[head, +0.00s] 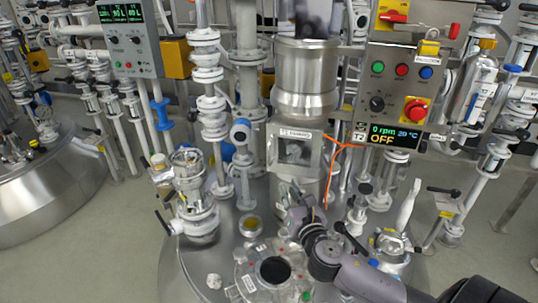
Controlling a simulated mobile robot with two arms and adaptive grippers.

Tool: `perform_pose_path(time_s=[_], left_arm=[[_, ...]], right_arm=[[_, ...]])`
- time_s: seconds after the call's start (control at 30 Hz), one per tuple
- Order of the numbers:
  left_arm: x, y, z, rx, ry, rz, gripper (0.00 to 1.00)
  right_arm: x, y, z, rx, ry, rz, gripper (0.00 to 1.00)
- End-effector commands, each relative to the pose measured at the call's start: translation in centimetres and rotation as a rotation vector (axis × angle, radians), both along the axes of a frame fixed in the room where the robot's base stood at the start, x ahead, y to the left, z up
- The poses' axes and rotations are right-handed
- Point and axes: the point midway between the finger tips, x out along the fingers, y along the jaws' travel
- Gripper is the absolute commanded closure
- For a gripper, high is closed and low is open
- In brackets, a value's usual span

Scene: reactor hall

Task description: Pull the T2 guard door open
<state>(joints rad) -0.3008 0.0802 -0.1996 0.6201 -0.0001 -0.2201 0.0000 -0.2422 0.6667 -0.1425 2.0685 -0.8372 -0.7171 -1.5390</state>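The T2 guard door (273,160) is a small square metal frame with a window, on the front of the steel column below the drive housing. It has a label strip along its top and looks closed, but I cannot tell whether it is slightly ajar. My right arm comes in from the lower right, and my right gripper (292,198) is just below the door. Its fingers are small and dark against the column, so their opening and any contact with the door are unclear. My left gripper is not in view.
The T2 control panel (399,60) stands right of the door; its display (397,137) reads 0 rpm, 29 °C, OFF. An orange cable (331,170) hangs just right of the door. White pipes and valves (209,95) crowd both sides. The vessel lid carries a round flange (245,265).

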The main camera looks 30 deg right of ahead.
Motion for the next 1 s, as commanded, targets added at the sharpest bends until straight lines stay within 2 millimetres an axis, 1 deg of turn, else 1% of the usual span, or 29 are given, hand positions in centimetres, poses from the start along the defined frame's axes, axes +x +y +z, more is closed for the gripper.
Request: perform_pose_path(time_s=[0.03,0.1,0.17,0.27,0.37,0.8,0.9,1.0], left_arm=[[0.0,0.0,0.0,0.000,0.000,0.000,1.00],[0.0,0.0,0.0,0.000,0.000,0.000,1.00],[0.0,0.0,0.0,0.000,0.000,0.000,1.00],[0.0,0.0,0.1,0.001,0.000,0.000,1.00],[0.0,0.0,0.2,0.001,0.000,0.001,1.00],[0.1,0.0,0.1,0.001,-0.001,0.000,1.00],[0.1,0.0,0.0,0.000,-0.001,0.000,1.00],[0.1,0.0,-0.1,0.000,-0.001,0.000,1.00]], right_arm=[[0.4,0.0,0.5,-0.059,-0.001,0.015,0.82],[0.8,-0.1,0.7,-0.101,0.000,0.024,0.82],[1.2,-0.2,0.8,-0.111,-0.001,0.027,0.82],[2.4,-0.6,0.9,-0.109,-0.003,0.024,0.82],[4.3,-1.1,0.9,-0.106,-0.003,0.023,0.82],[13.4,-3.8,0.8,-0.102,-0.002,0.022,0.82],[15.0,-4.2,0.8,-0.101,-0.001,0.022,0.82],[16.2,-4.6,0.7,-0.102,-0.001,0.022,0.82]])
